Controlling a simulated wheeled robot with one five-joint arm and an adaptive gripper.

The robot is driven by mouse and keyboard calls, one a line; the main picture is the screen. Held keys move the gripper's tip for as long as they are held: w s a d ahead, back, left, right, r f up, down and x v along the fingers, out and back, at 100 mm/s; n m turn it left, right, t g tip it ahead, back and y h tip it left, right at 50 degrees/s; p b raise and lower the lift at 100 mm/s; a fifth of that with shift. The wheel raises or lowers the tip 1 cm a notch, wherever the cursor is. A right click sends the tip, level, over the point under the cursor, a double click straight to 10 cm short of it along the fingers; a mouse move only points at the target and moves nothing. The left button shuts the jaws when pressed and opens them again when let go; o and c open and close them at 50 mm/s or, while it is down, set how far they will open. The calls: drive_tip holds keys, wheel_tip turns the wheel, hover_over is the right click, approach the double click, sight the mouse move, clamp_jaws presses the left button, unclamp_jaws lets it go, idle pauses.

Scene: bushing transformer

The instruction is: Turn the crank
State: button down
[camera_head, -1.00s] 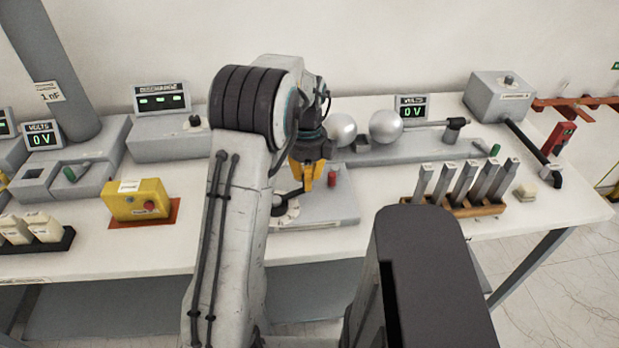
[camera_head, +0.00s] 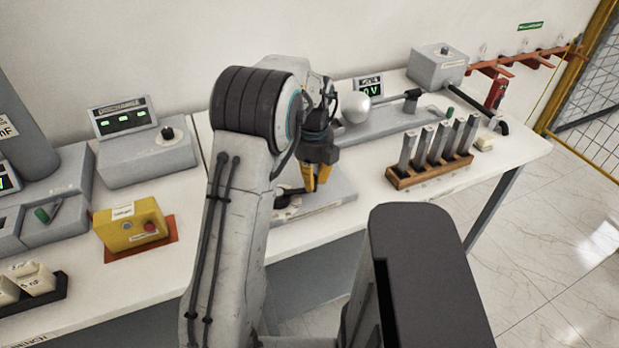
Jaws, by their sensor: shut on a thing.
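The crank (camera_head: 292,192) is a dark arm over a white round dial on a grey base plate (camera_head: 325,204) near the table's front edge. My gripper (camera_head: 316,188) points down over this plate. Its yellow fingers are shut at the crank's outer end, on the crank handle, which the fingers mostly hide. My arm covers the left part of the dial and base.
A yellow box (camera_head: 131,226) with a red button stands to the left. A wooden rack (camera_head: 430,172) of grey bars stands to the right. Behind are a silver sphere (camera_head: 354,108) and a volts display (camera_head: 369,87). White table top is clear around the base.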

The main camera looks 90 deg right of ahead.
idle(0.5)
drive_tip(key=c, duration=1.1)
unclamp_jaws()
drive_tip(key=shift+a, duration=0.1)
drive_tip(key=shift+r, duration=0.1)
wheel_tip(320, 180, up, 12)
drive_tip(key=shift+f, duration=0.1)
